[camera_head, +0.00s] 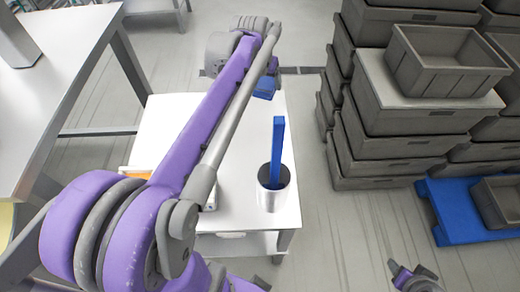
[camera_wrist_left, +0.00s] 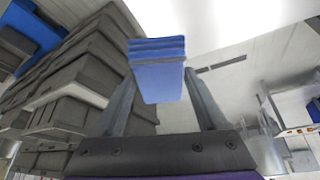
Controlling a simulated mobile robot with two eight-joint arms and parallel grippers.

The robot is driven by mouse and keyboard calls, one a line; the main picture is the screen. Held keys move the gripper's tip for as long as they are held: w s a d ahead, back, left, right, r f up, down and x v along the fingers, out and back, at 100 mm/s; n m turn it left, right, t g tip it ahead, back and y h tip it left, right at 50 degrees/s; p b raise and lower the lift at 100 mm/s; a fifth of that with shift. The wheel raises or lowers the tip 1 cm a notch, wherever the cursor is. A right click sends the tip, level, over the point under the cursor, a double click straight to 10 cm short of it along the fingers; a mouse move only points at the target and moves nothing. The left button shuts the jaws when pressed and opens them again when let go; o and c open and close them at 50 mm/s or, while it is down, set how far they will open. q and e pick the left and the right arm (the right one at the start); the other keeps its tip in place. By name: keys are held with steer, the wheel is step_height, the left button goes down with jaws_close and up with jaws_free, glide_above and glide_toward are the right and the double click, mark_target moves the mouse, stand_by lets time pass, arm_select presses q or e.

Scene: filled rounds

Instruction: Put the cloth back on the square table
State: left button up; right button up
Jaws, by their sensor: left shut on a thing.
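The folded blue cloth (camera_head: 264,88) shows at the far end of a white table (camera_head: 245,200), below the end of my left arm. In the left wrist view the cloth (camera_wrist_left: 157,75) sits between the two fingers of my left gripper (camera_wrist_left: 160,95), which is shut on it. In the head view the fingers are mostly hidden by the arm. I cannot tell whether the cloth touches the tabletop. What seems to be my right gripper (camera_head: 411,274) shows at the bottom edge, empty and partly cut off; its opening is unclear.
A metal cup (camera_head: 273,195) with a tall blue bar (camera_head: 277,145) stands on the white table. An orange-edged item (camera_head: 137,173) is partly behind my arm. Stacked grey crates (camera_head: 385,150) and a blue pallet (camera_head: 452,212) stand right. A larger table (camera_head: 60,60) is left.

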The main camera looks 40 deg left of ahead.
arm_select(q)
steer(key=s+f+b, duration=0.4)
steer(key=f, duration=0.3)
steer(key=b, duration=0.6)
glide_above(261, 148)
steer(key=s, duration=0.1)
step_height(261, 148, down, 10)
steer(key=f, duration=0.3)
steer(key=f+b, duration=0.1)
steer(key=f, duration=0.6)
steer(key=shift+s+d+f, duration=0.15)
steer(key=shift+d+f, duration=0.1)
arm_select(e)
steer(key=s+f, duration=0.2)
steer(key=f, duration=0.5)
steer(key=s+f, duration=0.3)
steer(key=f, duration=0.5)
steer(key=shift+d+f+g, duration=0.15)
steer(key=shift+f+g, duration=0.1)
steer(key=shift+g, duration=0.15)
arm_select(q)
steer(key=shift+b, duration=0.3)
steer(key=o, duration=0.9)
steer(key=shift+f, duration=0.2)
steer(key=shift+c, duration=0.2)
steer(key=o, duration=0.4)
arm_select(e)
steer(key=shift+f, duration=0.1)
arm_select(q)
steer(key=shift+r, duration=0.2)
